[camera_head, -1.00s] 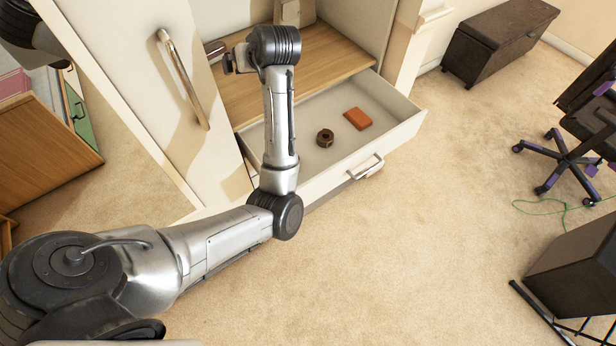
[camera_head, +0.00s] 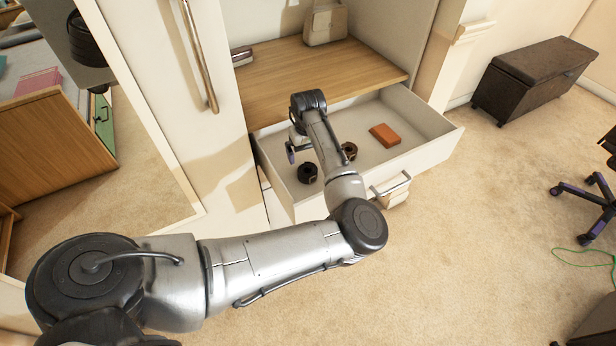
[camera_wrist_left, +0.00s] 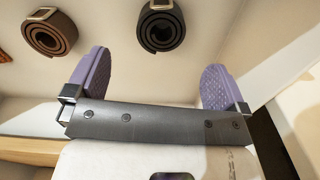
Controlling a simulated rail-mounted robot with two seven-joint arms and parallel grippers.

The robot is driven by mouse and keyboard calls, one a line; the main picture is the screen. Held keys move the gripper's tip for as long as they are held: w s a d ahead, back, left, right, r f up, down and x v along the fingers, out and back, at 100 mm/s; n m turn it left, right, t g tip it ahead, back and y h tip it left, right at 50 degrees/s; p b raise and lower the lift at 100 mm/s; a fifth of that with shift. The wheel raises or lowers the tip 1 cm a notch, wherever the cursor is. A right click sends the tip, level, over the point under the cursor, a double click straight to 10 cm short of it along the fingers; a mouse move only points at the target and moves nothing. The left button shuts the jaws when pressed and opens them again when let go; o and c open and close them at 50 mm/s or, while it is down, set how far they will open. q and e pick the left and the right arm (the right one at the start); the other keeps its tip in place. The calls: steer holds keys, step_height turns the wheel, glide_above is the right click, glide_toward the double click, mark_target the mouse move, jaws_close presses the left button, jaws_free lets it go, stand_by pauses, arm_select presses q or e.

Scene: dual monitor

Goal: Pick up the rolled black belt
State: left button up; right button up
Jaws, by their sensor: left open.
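The rolled black belt (camera_head: 307,174) lies in the open drawer, near its left front part. It also shows in the left wrist view at the top (camera_wrist_left: 161,25), beyond the gap between the fingers. My left gripper (camera_head: 292,153) is over the drawer beside the black belt, partly hidden by my wrist. In the left wrist view its purple fingers (camera_wrist_left: 156,72) are spread apart with nothing between them. A rolled brown belt (camera_head: 350,151) lies to the right of the black one, partly behind my forearm; it shows at upper left in the wrist view (camera_wrist_left: 50,34). My right gripper is not in view.
An orange-brown wallet-like item (camera_head: 384,135) lies farther right in the drawer. The drawer's front wall (camera_head: 425,160) and handle (camera_head: 391,185) stand close to my arm. A wooden shelf (camera_head: 325,75) with a handbag (camera_head: 325,24) is above and behind.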

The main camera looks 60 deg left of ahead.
mark_target(308, 171)
arm_select(q)
steer(key=shift+f+b, duration=0.45)
steer(key=shift+f, duration=1.35)
steer(key=f+b, duration=0.1)
steer(key=f, duration=0.1)
steer(key=f+b, duration=0.1)
steer(key=f, duration=0.1)
steer(key=shift+s+d+f+b, duration=0.15)
steer(key=shift+s+d+b, duration=0.05)
steer(key=shift+b, duration=0.15)
steer(key=shift+f, duration=0.45)
steer(key=c, duration=1)
